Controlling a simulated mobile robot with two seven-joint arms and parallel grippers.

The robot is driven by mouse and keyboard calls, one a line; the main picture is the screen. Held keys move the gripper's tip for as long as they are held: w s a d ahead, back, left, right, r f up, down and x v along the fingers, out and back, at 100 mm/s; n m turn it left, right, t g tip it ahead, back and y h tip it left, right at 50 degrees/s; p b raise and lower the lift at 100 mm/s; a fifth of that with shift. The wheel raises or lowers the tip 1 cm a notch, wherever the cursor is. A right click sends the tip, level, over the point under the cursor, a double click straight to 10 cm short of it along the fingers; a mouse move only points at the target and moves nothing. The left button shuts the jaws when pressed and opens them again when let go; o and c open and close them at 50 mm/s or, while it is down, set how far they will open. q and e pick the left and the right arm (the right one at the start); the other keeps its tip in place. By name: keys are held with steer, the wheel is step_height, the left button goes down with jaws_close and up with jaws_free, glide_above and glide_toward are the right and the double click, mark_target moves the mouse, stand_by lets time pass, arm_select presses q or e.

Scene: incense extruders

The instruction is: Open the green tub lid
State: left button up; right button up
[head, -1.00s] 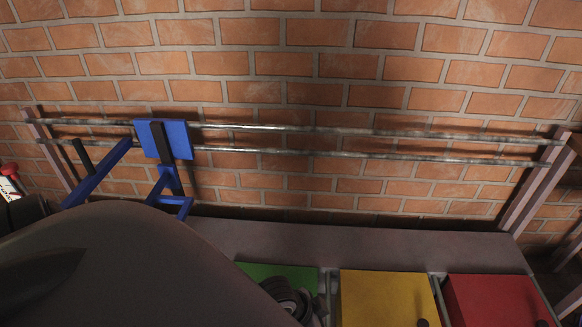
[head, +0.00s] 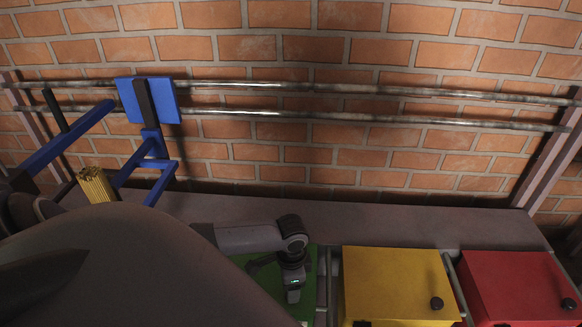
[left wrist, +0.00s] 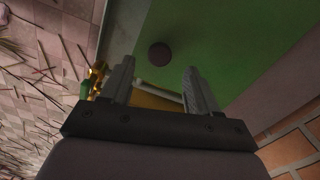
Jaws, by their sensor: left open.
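The green tub lid (head: 266,284) is at the bottom centre of the head view, partly covered by my left arm. In the left wrist view the green lid (left wrist: 225,45) fills the upper right and carries a round dark knob (left wrist: 160,54). My left gripper (left wrist: 159,70) is open and empty. Its two fingers point toward the lid, and the knob appears between and slightly beyond the fingertips, with no contact visible. The knob is hidden in the head view. My right gripper is not in view.
A yellow lidded tub (head: 392,280) and a red lidded tub (head: 512,285) stand to the right, each with a dark knob. A blue frame (head: 150,100) and a yellow bundle (head: 96,186) are at the left. Metal rails (head: 370,90) run along the brick wall.

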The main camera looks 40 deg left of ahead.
arm_select(q)
step_height(320, 180, down, 3)
steer(key=shift+b, duration=0.55)
steer(key=shift+f, duration=0.5)
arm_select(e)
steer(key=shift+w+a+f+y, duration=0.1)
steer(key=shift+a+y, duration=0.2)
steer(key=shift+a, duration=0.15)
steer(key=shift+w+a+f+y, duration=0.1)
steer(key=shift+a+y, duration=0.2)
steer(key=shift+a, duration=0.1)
arm_select(q)
jaws_close()
steer(key=shift+w, duration=0.1)
